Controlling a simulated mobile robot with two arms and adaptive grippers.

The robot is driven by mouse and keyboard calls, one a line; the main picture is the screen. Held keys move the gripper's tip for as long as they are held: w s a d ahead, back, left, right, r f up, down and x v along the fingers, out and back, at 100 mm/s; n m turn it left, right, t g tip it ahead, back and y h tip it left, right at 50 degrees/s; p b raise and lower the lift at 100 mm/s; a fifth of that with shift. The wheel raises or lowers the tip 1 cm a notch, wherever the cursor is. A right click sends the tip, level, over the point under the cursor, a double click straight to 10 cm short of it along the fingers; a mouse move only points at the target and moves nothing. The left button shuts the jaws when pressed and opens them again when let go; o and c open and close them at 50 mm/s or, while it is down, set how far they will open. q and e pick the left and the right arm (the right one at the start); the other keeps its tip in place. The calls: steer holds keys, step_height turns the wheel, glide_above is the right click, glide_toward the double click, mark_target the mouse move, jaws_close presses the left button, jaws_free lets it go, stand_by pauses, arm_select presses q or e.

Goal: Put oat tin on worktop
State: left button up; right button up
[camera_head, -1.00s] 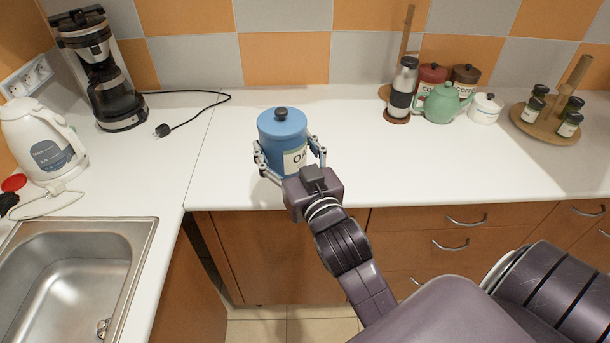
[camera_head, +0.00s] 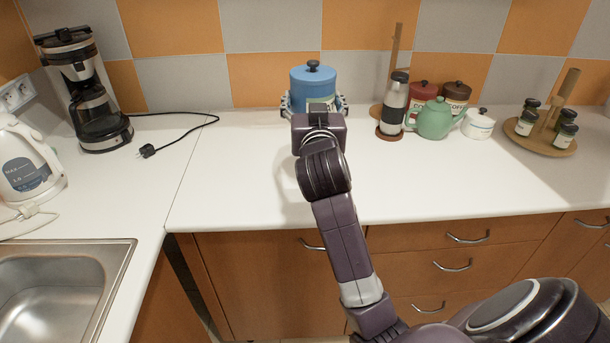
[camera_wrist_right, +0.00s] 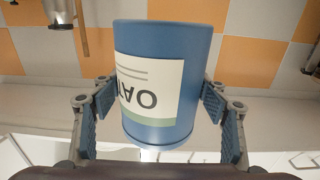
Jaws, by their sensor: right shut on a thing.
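The oat tin (camera_head: 313,83) is blue, with a dark-knobbed lid and a pale label. It is upright in front of the tiled back wall in the head view. My right gripper (camera_head: 313,104) is shut on it, one finger on each side, and its wrist hides the lower part. In the right wrist view the tin (camera_wrist_right: 195,60) appears upside down between the finger pads, its "OAT" lettering inverted. The tin appears to be above the white worktop (camera_head: 235,180); the gap under it is hidden. My left gripper is not in view.
Right of the tin stand a flask (camera_head: 393,105), red and brown canisters, a green teapot (camera_head: 436,120), a white pot (camera_head: 478,126) and a spice stand (camera_head: 545,140). A coffee maker (camera_head: 92,100), cable and kettle (camera_head: 25,160) are left. The worktop's front middle is clear.

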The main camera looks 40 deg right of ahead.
steer(key=shift+f+b, duration=0.85)
steer(key=shift+f, duration=8.2)
steer(key=o, duration=1.8)
steer(key=shift+s+a+f, duration=0.1)
steer(key=shift+f, duration=0.05)
steer(key=shift+c, duration=0.2)
steer(key=b+v, duration=0.2)
steer(key=v, duration=0.8)
steer(key=shift+s+a, duration=0.2)
steer(key=shift+s, duration=0.05)
steer(key=shift+s+a, duration=0.35)
steer(key=shift+s, duration=0.2)
